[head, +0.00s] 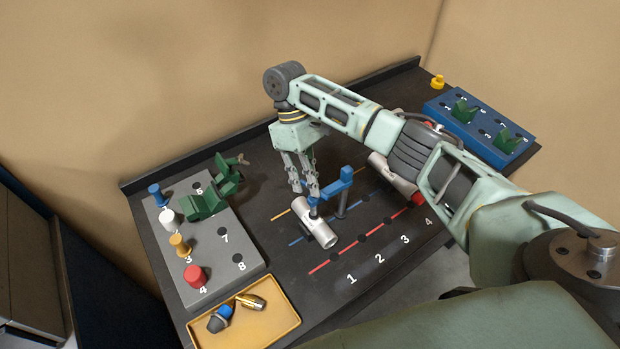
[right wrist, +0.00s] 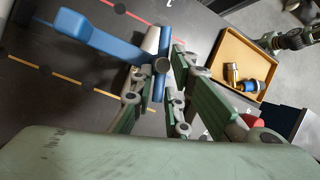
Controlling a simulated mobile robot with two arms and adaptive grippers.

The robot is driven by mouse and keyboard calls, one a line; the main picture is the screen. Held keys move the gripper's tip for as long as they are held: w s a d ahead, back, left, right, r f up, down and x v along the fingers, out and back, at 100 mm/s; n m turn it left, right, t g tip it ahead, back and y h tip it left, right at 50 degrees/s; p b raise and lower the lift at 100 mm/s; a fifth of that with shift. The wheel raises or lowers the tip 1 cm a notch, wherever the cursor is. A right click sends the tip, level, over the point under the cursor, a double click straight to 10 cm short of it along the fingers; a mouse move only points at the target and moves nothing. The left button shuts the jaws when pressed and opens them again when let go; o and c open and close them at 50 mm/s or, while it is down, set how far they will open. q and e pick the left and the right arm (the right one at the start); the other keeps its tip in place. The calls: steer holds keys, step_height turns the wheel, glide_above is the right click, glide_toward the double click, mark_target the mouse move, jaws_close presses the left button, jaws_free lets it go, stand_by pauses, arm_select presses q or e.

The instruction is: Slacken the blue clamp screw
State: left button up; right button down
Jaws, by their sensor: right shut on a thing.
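The blue clamp (head: 341,181) stands on the dark table, its blue arm reaching over a silver cylinder (head: 318,232) that lies on its side. The blue clamp screw (head: 313,207) is a small blue piece above the cylinder, partly hidden by my fingers. My right gripper (head: 304,190) reaches down from above and is shut on the screw. In the right wrist view, the blue clamp arm (right wrist: 100,38) and the silver cylinder (right wrist: 151,40) show by the fingers. What appears to be my left gripper (right wrist: 292,39) is at that view's upper right edge, its jaws unclear.
A grey block (head: 240,262) with coloured pegs and a green clamp (head: 207,203) stands left. A yellow tray (head: 275,328) with small parts is at the front. A blue block (head: 440,117) with green pieces is back right. Another silver cylinder (head: 377,162) lies under my right arm.

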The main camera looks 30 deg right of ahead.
steer(key=shift+a+n+h, duration=0.15)
steer(key=shift+n+h, duration=0.25)
steer(key=shift+n, duration=0.4)
steer(key=c, duration=1.8)
jaws_free()
steer(key=shift+c, duration=0.2)
steer(key=v, duration=1.2)
steer(key=shift+s, duration=0.15)
